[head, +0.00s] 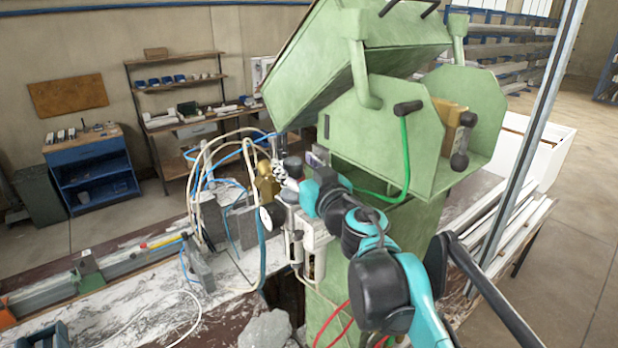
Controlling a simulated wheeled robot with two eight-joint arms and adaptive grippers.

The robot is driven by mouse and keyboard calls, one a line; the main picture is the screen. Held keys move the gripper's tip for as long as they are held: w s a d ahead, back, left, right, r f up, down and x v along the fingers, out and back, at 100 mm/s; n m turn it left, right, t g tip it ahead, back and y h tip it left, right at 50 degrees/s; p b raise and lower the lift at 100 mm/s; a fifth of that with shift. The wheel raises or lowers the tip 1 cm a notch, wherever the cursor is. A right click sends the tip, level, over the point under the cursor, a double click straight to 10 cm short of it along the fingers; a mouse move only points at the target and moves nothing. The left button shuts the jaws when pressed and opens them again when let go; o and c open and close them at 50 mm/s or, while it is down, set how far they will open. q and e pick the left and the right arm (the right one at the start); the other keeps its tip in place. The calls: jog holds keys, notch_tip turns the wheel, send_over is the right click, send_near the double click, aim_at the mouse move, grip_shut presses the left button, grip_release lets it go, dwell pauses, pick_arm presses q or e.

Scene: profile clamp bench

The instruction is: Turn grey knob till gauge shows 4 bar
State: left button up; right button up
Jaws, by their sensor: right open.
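My right arm, teal and black, comes in from the lower right. My right gripper (285,178) is open at the air unit in front of the green machine. A round gauge (268,218) with a pale face sits on the left side of this unit, just below the gripper. Its needle is too small to read. White filter bowls (314,255) hang below. The grey knob cannot be made out; the gripper and wrist cover the top of the unit. I cannot tell whether the fingers touch anything. My left gripper is not in view.
The green machine (392,150) stands close behind my right arm, with a green hose (405,155). A brass-coloured part (265,185) and loose hoses (203,190) crowd the left side. A grey upright post (530,140) stands at right. The marbled bench top (150,318) has free room at front left.

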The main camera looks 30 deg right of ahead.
jog(key=s+a, duration=0.1)
jog(key=s, duration=0.9)
jog(key=shift+a, duration=0.15)
